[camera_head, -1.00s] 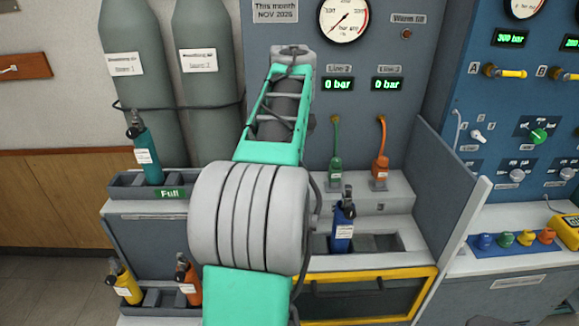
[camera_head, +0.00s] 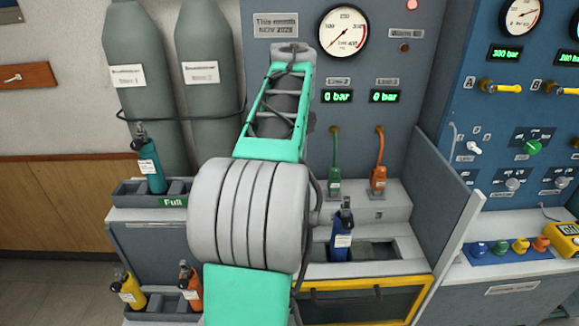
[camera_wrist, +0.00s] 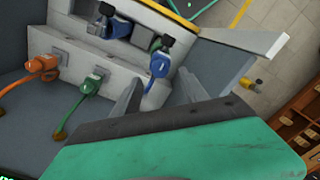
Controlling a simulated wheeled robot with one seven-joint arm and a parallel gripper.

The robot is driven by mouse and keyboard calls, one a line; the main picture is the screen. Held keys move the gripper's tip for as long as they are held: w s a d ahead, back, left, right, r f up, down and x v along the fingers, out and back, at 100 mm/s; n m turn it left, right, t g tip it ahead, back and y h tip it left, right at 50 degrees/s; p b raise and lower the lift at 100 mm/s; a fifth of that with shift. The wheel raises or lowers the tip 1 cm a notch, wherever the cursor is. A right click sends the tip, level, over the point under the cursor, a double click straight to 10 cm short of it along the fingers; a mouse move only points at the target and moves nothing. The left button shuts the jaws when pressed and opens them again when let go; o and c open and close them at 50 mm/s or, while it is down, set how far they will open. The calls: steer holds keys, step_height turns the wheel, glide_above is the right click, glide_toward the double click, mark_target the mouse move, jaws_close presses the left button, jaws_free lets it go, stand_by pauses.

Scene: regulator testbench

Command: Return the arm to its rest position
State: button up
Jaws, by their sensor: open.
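My arm, teal and grey, fills the middle of the head view, raised in front of the grey filling bench; the jaws are hidden there. In the wrist view my gripper (camera_wrist: 158,101) is open, its two grey fingers apart. A blue cylinder (camera_wrist: 160,65) appears beyond the fingertips; I cannot tell the distance between them. In the head view a blue cylinder (camera_head: 343,235) stands upright in a bench slot just right of my arm. The green connector (camera_head: 335,183) and orange connector (camera_head: 378,179) hang at the bench, also visible in the wrist view.
A teal cylinder (camera_head: 151,168) stands in the rack marked Full (camera_head: 125,193). Yellow (camera_head: 130,291) and orange (camera_head: 190,285) cylinders stand in a lower rack. A grey side panel (camera_head: 445,200) rises right of the slots. A yellow-framed drawer (camera_head: 365,306) lies below.

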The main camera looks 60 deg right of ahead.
step_height(320, 180, up, 4)
steer(key=shift+f+p, duration=0.2)
steer(key=shift+p, duration=0.8)
steer(key=shift+f, duration=0.1)
